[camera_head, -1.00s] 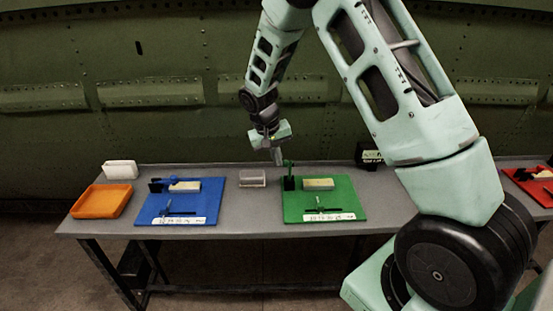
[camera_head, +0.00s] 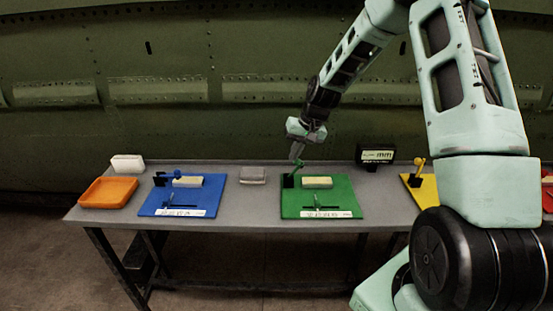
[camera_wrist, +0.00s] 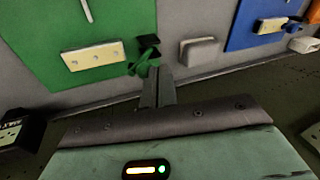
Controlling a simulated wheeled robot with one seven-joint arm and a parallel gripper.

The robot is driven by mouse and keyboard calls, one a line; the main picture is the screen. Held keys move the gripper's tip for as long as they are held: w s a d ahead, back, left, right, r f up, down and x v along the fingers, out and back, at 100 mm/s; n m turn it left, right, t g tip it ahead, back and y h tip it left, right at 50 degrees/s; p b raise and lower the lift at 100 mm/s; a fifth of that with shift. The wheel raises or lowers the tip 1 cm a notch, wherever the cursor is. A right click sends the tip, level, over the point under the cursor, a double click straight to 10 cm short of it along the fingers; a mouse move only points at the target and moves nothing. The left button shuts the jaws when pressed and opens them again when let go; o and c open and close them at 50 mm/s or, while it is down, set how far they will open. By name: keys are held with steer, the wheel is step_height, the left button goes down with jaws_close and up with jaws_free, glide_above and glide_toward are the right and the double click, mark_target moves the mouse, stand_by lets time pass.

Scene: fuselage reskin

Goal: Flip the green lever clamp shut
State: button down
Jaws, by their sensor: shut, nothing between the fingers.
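The green lever clamp (camera_head: 291,180) stands at the back left corner of the green board (camera_head: 345,205). Its black base carries a green lever (camera_head: 298,166) that points up and leans a little to the right. A pale block (camera_head: 317,182) lies beside it on the board. My gripper (camera_head: 296,156) is shut and empty, just above the lever's top; whether they touch I cannot tell. In the wrist view, my closed fingers (camera_wrist: 158,82) point at the table's edge, close beside the green clamp (camera_wrist: 146,58).
The blue board (camera_head: 212,205) with its clamp lies to the left, past a grey block (camera_head: 252,175). An orange tray (camera_head: 108,192) and a white box (camera_head: 127,163) are farther left. A black box (camera_head: 375,156) and a yellow clamp (camera_head: 418,170) are on the right.

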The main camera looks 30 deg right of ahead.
steer(key=shift+s+d+f+t+y+b, duration=0.3)
steer(key=shift+s+d+y+b, duration=0.1)
steer(key=shift+d+y, duration=0.1)
steer(key=shift+s+d+f+t+y+b, duration=0.25)
steer(key=shift+d+t+y+b, duration=0.1)
steer(key=shift+d+y, duration=0.1)
steer(key=shift+a+r, duration=0.1)
steer(key=shift+r, duration=0.1)
steer(key=shift+w+f, duration=0.1)
steer(key=shift+w+a+f, duration=0.3)
steer(key=shift+w+a, duration=0.05)
steer(key=shift+a, duration=0.2)
steer(key=shift+r, duration=0.1)
